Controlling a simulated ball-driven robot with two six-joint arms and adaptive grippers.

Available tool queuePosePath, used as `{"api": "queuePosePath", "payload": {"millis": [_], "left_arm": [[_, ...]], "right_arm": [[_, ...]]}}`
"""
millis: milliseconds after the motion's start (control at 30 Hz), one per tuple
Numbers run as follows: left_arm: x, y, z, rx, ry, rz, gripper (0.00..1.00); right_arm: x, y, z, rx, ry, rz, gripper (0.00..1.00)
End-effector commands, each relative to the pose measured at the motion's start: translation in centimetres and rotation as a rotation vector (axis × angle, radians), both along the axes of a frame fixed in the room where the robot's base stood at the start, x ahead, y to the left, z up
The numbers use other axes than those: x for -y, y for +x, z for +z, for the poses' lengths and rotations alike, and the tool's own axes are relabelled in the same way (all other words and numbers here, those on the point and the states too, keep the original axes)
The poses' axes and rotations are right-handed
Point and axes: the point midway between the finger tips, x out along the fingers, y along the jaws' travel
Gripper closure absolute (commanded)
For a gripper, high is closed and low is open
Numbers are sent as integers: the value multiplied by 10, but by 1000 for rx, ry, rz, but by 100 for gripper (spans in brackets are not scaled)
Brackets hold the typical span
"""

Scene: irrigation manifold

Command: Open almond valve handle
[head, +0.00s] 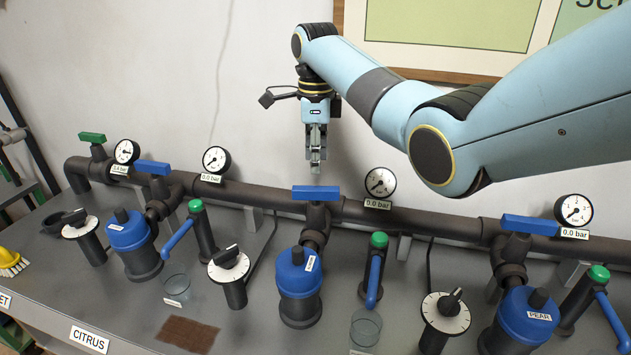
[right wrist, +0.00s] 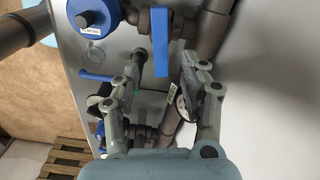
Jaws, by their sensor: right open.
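The almond valve handle (head: 316,192) is a blue bar on the dark main pipe in the head view, lying along that pipe and across the branch to the blue filter (head: 299,285). My right gripper (head: 316,166) hangs above the handle, pointing down, apart from it. In the right wrist view the blue handle (right wrist: 160,42) shows ahead, its near end lined up between the two spread fingers (right wrist: 161,70). The filter labelled ALMOND (right wrist: 90,18) is beside it. The right gripper is open and empty. My left gripper is not in view.
A gauge (head: 380,183) reading 0.0 bar stands right of the handle. Other blue handles (head: 153,168) (head: 530,224) and a green handle (head: 92,137) sit along the pipe. Dials, green-capped posts and clear cups (head: 366,328) occupy the bench in front.

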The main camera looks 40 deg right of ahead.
Motion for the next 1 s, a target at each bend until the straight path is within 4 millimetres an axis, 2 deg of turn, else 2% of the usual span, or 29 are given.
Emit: {"api": "queuePosePath", "payload": {"millis": [100,300,500,733,767,1000], "left_arm": [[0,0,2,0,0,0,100],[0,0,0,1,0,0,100],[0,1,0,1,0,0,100],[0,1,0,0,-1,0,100],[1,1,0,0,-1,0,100],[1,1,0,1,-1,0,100]], "right_arm": [[-1,-1,-26,-4,1,0,56],[-1,-1,-59,-3,1,1,56],[0,0,-72,1,1,1,56],[0,0,-73,1,-1,2,56],[0,0,-73,1,-1,2,57],[0,0,-73,0,0,1,88]]}}
